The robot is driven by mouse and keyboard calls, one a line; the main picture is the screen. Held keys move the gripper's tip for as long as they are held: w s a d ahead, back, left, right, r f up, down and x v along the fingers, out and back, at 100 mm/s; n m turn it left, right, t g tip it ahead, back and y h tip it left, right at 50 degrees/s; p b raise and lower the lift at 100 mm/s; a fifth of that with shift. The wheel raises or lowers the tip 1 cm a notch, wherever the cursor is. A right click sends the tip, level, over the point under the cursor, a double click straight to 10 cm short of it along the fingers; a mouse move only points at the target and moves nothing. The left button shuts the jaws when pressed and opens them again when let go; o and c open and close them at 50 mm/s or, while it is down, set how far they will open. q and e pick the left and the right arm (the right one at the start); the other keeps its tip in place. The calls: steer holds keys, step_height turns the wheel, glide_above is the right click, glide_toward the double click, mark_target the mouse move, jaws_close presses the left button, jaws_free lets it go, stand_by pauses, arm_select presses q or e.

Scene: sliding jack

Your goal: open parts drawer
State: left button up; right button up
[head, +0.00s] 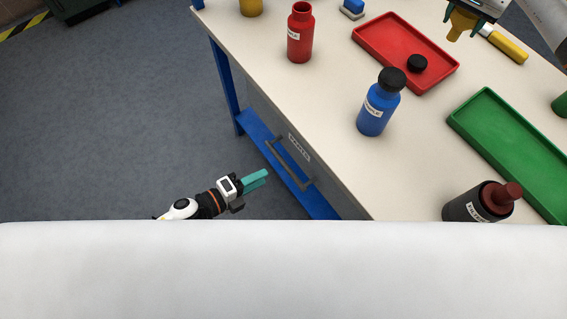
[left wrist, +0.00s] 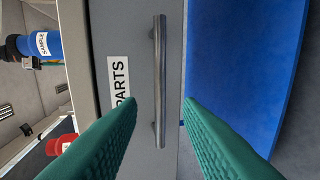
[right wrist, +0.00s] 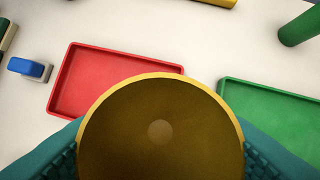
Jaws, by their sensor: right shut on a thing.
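The grey parts drawer (head: 262,107) sits shut under the tabletop, with a PARTS label (head: 299,147) and a bar handle (head: 290,166). In the left wrist view the handle (left wrist: 159,60) lies ahead between the two teal fingers (left wrist: 159,100), not gripped. The drawer front (left wrist: 140,30) looks flush with its surround. My right gripper (head: 468,18) is high over the far right of the table, shut on a yellow round thing (head: 460,27). It fills the right wrist view (right wrist: 160,130).
On the table stand a red bottle (head: 300,35), a blue bottle (head: 377,108), a dark bottle (head: 463,206), a red tray (head: 372,42) holding a black cap (head: 418,63), and a green tray (head: 465,122). A blue shelf (head: 262,137) lies below the drawer. Open floor is left.

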mark_target(283, 166)
arm_select(q)
steer(key=x, duration=0.9)
steer(key=shift+w+d, duration=0.15)
steer(key=shift+w, duration=0.05)
steer(key=shift+c, duration=0.3)
steer(key=shift+f, duration=0.1)
jaws_close()
